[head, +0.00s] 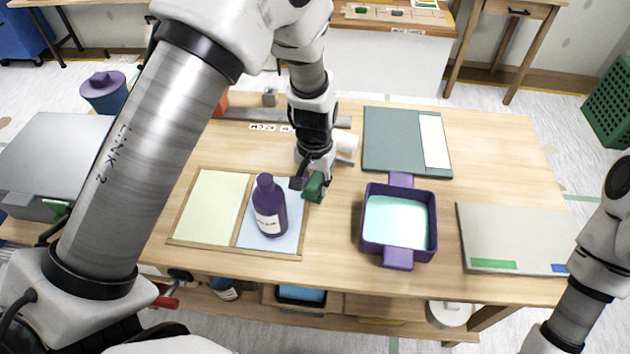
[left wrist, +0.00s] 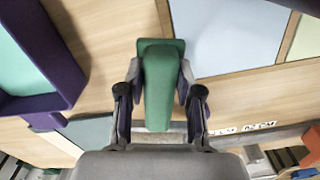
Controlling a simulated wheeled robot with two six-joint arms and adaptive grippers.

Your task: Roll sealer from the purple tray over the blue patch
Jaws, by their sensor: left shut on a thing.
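My left gripper (head: 312,186) is shut on a green handle (head: 315,188), just above the table between the bottle and the tray. In the left wrist view the green handle (left wrist: 160,85) sits between the two fingers. A pale roll (head: 346,146) shows behind the gripper; I cannot tell if it belongs to the handle. The purple tray (head: 398,259) holds mint-coloured sealer (head: 398,220), right of the gripper. The light blue patch (head: 291,238) lies left of the gripper, partly covered by the bottle, and shows in the left wrist view (left wrist: 238,35). My right gripper is out of view.
A purple bottle (head: 269,212) stands upright in front of or on the blue patch. A pale green panel (head: 212,205) lies left of it. A dark green board (head: 392,140) lies behind the tray, and a grey board (head: 510,230) right of it.

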